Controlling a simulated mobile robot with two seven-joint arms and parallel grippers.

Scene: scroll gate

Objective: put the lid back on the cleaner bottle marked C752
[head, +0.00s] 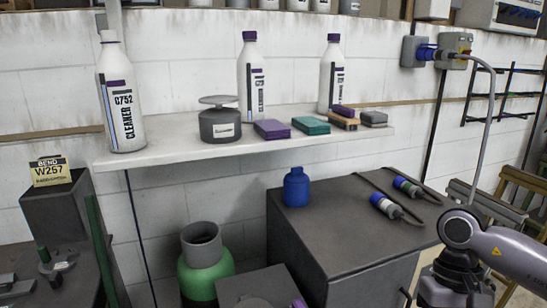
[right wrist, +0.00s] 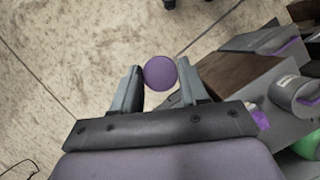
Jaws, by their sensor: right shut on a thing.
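The cleaner bottle marked C752 (head: 122,105) stands upright at the left end of the wall shelf. It is white with a black and purple label, and its pale neck shows no purple lid. A round purple lid (right wrist: 161,73) is between the fingers of my right gripper (right wrist: 163,84) in the right wrist view. The gripper is shut on it, with the floor below. In the head view my right arm is at the lower right, and the lid cannot be seen there. My left gripper is in neither view.
The shelf (head: 170,151) also holds two bottles with purple lids (head: 251,80) (head: 331,75), a grey round container (head: 220,126) and several coloured blocks. Below are a dark cabinet (head: 340,225) with a blue bottle (head: 297,188) and a green cylinder (head: 205,270).

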